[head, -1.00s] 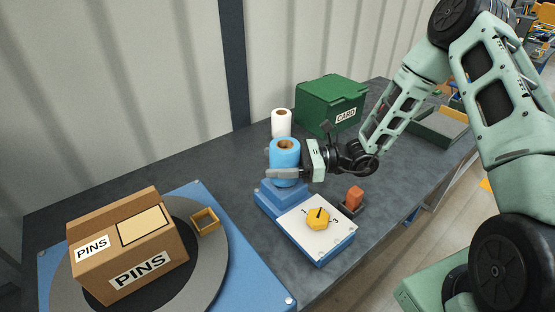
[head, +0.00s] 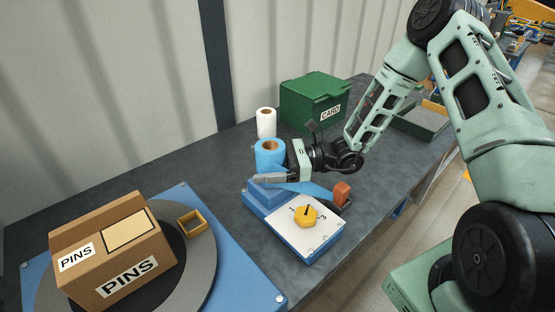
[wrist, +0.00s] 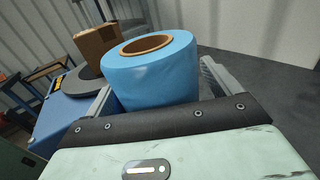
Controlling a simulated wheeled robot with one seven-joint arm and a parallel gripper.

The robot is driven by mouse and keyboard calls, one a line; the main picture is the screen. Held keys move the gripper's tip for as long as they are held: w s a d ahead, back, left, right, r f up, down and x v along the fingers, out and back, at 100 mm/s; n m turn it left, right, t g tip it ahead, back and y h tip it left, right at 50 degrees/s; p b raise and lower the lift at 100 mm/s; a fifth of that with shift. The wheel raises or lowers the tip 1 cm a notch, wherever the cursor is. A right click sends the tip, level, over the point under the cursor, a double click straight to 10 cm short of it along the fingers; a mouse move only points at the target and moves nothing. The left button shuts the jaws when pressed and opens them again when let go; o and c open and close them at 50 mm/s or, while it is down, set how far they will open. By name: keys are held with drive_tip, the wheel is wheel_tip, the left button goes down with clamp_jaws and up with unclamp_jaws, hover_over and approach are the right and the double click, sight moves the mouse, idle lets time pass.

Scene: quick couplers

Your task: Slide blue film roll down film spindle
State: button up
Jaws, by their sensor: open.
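The blue film roll (head: 268,154) stands upright above the blue machine base (head: 262,194), with a brown core ring on top. No spindle post shows; the roll or its core hides it. My gripper (head: 268,177) is around the roll's lower part, with one finger on its near side. In the wrist view the roll (wrist: 150,75) sits between my two open fingers, one at each side. I cannot tell whether they touch it. A flat blue strip (head: 314,190) reaches right from below my gripper.
A yellow dial (head: 307,216) is on the machine's white panel (head: 322,236). An orange block (head: 342,192) stands right of it. A white roll (head: 266,122) and green CARD box (head: 314,101) stand behind. A PINS carton (head: 110,250) is on a turntable (head: 198,255) at left.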

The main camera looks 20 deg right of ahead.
drive_tip(key=b+v, duration=0.2)
drive_tip(key=v, duration=1.5)
drive_tip(key=shift+d+b, duration=0.2)
drive_tip(key=shift+b, duration=0.1)
drive_tip(key=shift+r, duration=0.1)
